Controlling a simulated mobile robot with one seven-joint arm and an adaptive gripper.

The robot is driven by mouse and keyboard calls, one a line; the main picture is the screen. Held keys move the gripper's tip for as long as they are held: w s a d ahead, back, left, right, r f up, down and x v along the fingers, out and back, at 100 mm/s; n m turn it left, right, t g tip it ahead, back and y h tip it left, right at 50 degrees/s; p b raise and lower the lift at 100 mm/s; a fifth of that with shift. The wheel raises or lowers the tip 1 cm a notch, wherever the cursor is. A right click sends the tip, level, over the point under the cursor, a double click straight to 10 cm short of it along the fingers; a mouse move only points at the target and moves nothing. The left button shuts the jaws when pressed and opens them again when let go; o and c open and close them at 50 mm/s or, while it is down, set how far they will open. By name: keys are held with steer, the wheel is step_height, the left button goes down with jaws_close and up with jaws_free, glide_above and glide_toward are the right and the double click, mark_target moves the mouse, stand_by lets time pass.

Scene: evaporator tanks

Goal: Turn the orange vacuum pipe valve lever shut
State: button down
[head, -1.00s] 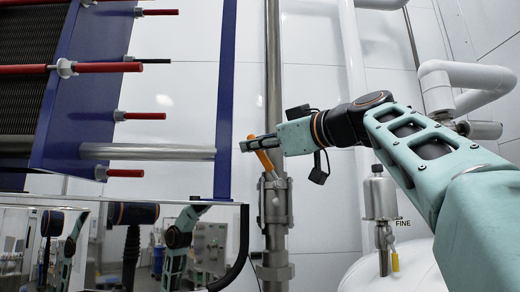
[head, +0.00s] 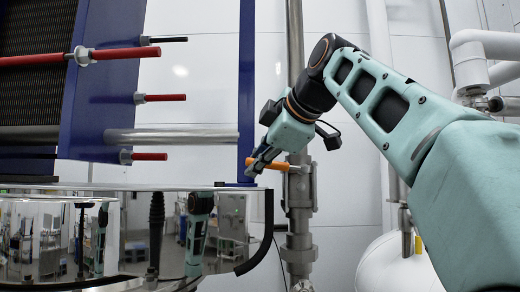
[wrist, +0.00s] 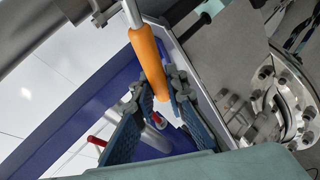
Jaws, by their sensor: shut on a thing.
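The orange valve lever (head: 284,166) reaches out to the left from the metal valve body (head: 301,190) on the vertical steel pipe. In the head view it lies nearly level. My gripper (head: 257,164) is at the lever's left end, with the wrist above it and the fingers pointing down and left. In the wrist view, the orange lever (wrist: 147,58) runs down between the two dark fingers of my gripper (wrist: 158,88), which are shut on its outer part. The fingers hide some of the lever's end in the head view.
A blue frame post (head: 246,90) stands close left of my gripper. Red-sleeved rods (head: 160,98) and a horizontal steel bar (head: 172,139) stick out farther left. A shiny tank (head: 60,240) is below left. A white vessel (head: 400,266) stands at lower right.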

steer(key=shift+f+n+h, duration=0.4)
steer(key=shift+f+h, duration=0.1)
steer(key=shift+f, duration=0.3)
steer(key=shift+f+g, duration=0.1)
steer(key=shift+g, duration=0.2)
steer(key=c, duration=1.9)
jaws_free()
steer(key=v, duration=1.2)
steer(key=shift+s, duration=0.1)
